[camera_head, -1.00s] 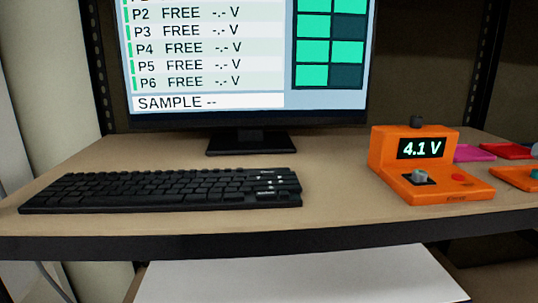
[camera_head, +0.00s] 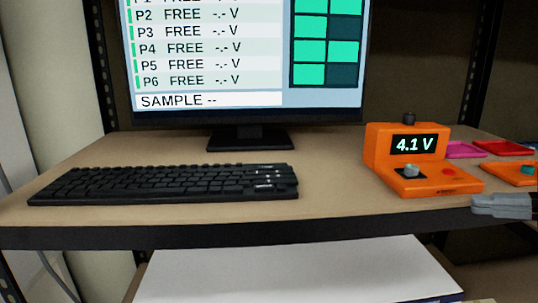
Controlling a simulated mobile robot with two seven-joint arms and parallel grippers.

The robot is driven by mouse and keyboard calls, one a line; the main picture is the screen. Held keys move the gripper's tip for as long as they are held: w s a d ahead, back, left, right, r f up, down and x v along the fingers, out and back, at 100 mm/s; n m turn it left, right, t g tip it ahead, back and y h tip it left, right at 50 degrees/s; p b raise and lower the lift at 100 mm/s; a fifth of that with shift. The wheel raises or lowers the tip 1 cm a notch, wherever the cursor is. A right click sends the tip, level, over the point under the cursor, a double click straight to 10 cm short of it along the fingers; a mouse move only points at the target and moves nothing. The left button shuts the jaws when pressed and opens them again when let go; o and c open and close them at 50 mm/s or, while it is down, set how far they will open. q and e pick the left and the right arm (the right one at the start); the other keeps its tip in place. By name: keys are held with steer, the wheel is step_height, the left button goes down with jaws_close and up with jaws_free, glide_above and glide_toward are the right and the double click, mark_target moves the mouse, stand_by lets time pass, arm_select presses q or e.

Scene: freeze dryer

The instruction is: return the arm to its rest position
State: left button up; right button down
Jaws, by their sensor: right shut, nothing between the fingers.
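My right gripper (camera_head: 482,205) shows at the right edge of the head view, as grey fingers by the shelf's front edge. It is shut and holds nothing. It is in front of and to the right of the orange meter box (camera_head: 422,165), apart from it in the picture. The rest of my right arm is cut off by the frame edge. My left gripper is not in view.
A wooden shelf (camera_head: 330,190) carries a black keyboard (camera_head: 165,184) and a monitor (camera_head: 240,108). The meter reads 4.1 V. Pink and red trays (camera_head: 505,148) and another orange device (camera_head: 515,174) stand at right. A white surface (camera_head: 300,275) lies below.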

steer(key=a+f+m+t+y, duration=0.2)
steer(key=a+f+m+y, duration=0.1)
steer(key=a+y, duration=0.45)
steer(key=s+d+f+m+t+h, duration=0.2)
steer(key=f+m+h, duration=0.6)
steer(key=f, duration=0.6)
steer(key=s+d+f+m+t+h, duration=0.25)
steer(key=f+m+h, duration=0.5)
steer(key=f, duration=0.75)
steer(key=s+a+f+m+g+h, duration=0.1)
steer(key=s+a+f+m+g, duration=0.15)
steer(key=s+f+g, duration=0.65)
steer(key=s+a+m+t, duration=0.1)
steer(key=a+m+t, duration=0.25)
steer(key=a, duration=0.55)
step_height(320, 180, up, 8)
steer(key=s+d+p, duration=0.1)
steer(key=d+p, duration=0.1)
steer(key=p, duration=1)
